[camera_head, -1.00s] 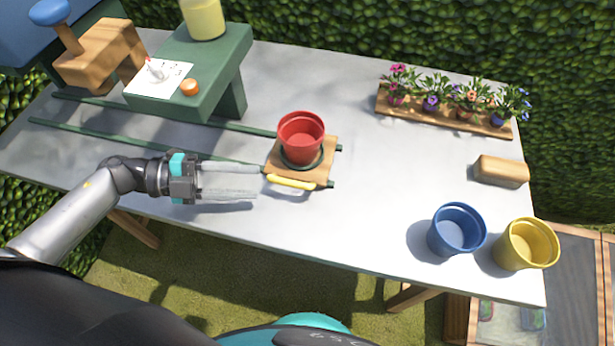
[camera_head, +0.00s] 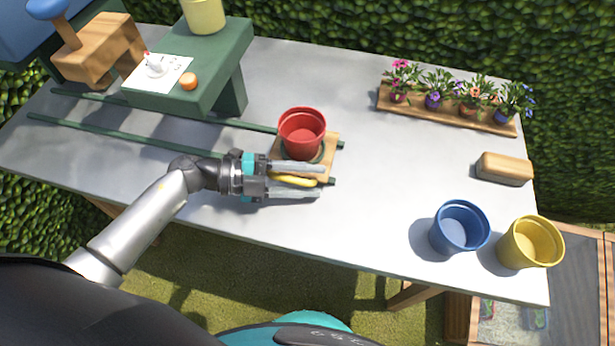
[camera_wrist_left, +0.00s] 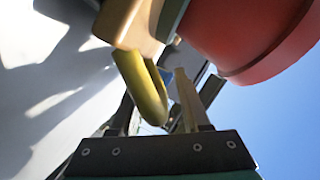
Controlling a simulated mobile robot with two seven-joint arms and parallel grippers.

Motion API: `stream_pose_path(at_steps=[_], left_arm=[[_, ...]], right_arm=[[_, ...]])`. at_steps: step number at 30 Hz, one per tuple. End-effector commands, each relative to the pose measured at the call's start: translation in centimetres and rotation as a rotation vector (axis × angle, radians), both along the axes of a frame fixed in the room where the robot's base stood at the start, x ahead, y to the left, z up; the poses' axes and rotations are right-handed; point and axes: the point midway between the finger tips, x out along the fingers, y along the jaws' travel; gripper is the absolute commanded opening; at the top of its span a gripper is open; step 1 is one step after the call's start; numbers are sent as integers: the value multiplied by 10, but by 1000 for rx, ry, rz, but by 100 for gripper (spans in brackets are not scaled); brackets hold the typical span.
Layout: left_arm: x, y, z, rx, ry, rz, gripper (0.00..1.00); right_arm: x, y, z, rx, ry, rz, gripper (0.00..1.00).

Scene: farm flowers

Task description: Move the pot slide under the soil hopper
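The pot slide (camera_head: 324,158) is a small wooden carriage on two green rails, at their right end. A red pot (camera_head: 301,134) stands upright on it. Its yellow handle (camera_head: 294,180) is on the near side. My left gripper (camera_head: 320,181) is open, with one finger on each side of the handle. In the left wrist view the yellow handle (camera_wrist_left: 143,86) shows between the fingers, with the red pot (camera_wrist_left: 250,35) above right. A green stand (camera_head: 205,85) straddles the rails at the left; I cannot tell which part is the soil hopper. My right gripper is not in view.
A blue pot (camera_head: 459,228) and a yellow pot (camera_head: 530,243) stand at the front right. A wooden block (camera_head: 504,168) and a flower tray (camera_head: 447,112) are at the right and back. The rails (camera_head: 130,133) between slide and stand look clear.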

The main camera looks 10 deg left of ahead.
Motion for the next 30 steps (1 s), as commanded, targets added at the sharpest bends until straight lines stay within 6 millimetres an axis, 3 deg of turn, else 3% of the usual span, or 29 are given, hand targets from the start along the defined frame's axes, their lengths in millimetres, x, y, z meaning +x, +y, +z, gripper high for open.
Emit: stream_pose_path(at_steps=[2,12,30], left_arm=[[0,0,0,0,0,0,38],[1,1,2,-2,-4,1,0],[5,1,6,-7,-15,7,0]], right_arm=[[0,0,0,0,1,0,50],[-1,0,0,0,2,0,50],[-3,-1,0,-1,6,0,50]])
